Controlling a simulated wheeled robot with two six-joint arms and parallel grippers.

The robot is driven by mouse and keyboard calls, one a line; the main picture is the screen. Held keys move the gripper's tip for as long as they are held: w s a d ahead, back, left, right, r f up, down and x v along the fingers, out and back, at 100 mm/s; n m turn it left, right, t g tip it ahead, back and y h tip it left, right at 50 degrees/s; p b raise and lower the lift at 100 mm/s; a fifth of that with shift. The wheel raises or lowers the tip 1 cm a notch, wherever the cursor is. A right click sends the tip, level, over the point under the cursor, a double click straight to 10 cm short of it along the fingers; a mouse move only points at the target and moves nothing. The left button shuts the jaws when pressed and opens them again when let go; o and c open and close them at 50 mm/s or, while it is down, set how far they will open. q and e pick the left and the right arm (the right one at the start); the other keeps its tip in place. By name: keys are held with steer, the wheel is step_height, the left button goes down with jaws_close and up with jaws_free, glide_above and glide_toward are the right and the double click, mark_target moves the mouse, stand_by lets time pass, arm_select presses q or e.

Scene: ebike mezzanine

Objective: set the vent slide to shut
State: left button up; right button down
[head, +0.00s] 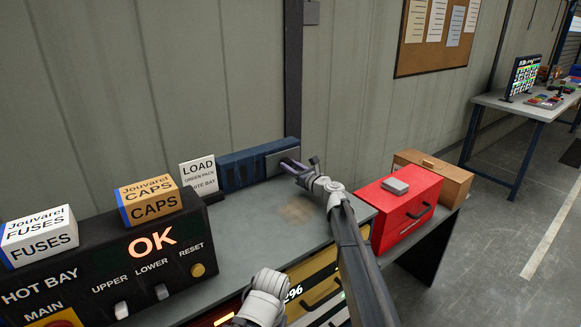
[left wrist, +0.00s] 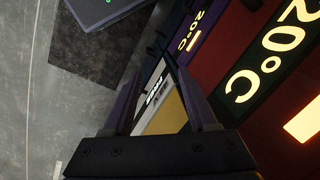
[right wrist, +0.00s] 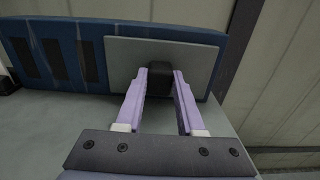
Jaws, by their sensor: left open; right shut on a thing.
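The vent is a long blue housing (head: 238,168) at the back of the bench; in the right wrist view it (right wrist: 62,28) shows dark slots at its left, uncovered. Its slide is a grey plate (right wrist: 122,54) with a black knob (right wrist: 160,62), over the right part of the housing; the plate also shows in the head view (head: 284,158). My right gripper (right wrist: 161,82) is shut on the knob, one finger on each side; it also shows in the head view (head: 290,163). My left gripper (left wrist: 158,76) is open and empty, over the bench's front with its display panels.
A LOAD card (head: 198,172) stands left of the vent. Left of it are the black hot bay console (head: 75,288) and two boxes, CAPS (head: 150,202) and FUSES (head: 40,236). A red drawer box (head: 402,207) and a wooden box (head: 440,178) stand right. The bench top (head: 240,235) between is clear.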

stand_by(0.3)
steer(key=s+a, duration=0.3)
steer(key=a, duration=0.1)
steer(key=s+a, duration=0.3)
steer(key=a, duration=0.1)
steer(key=s+a, duration=0.3)
steer(key=a, duration=0.1)
steer(key=shift+a, duration=0.2)
steer(key=shift+s, duration=0.1)
steer(key=c, duration=0.5)
jaws_free()
steer(key=shift+a, duration=0.15)
steer(key=shift+c, duration=0.2)
steer(key=shift+s+d, duration=0.25)
steer(key=shift+d, duration=0.1)
steer(key=v, duration=0.7)
